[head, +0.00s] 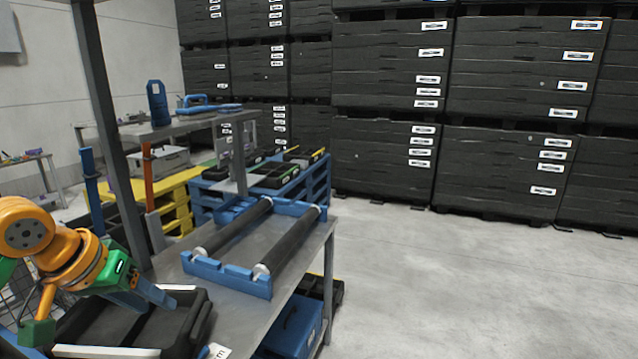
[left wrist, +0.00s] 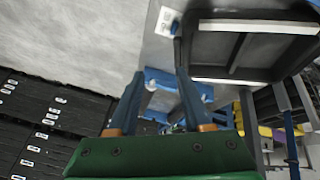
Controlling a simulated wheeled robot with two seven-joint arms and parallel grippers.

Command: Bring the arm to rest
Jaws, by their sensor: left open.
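My left arm, orange and green, comes in at the lower left of the head view. My left gripper (head: 158,299) is over a black tray (head: 196,322) on the metal table (head: 232,312). In the left wrist view the two dark fingers of the left gripper (left wrist: 158,76) stand apart with nothing between them. The tray also shows in the wrist view (left wrist: 255,73), beyond the fingers at the upper right. I cannot tell whether the fingers touch the tray's rim. My right gripper is not in view.
A blue roller frame (head: 228,277) is on the table beyond the tray. A grey post (head: 100,110) rises close to my left arm. Blue pallets (head: 318,182) and stacked black crates (head: 385,150) stand behind. The floor (head: 430,290) at right is clear.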

